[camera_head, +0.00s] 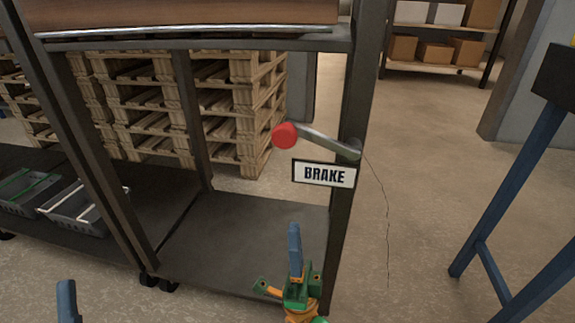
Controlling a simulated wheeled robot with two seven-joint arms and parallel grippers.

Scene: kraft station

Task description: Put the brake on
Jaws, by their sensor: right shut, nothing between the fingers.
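The brake lever (325,140) is a grey metal arm on the right post of the rack. It runs from its pivot on the post to the left and slightly up, ending in a red knob (285,135). A white sign (324,173) reading BRAKE is just below it. My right gripper (294,228) points up, with its blue fingers shut and empty. In the picture it is below the knob and the sign, clear of the lever. At the bottom left, only a blue tip of my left gripper (66,290) shows; the rest is out of frame.
The wheeled rack has a bare lower shelf (240,235) behind my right gripper and an upper shelf (200,43) above. Grey bins (80,208) sit at left. Wooden pallets (150,110) stand behind. A blue-legged table (515,180) is at right; the floor between is clear.

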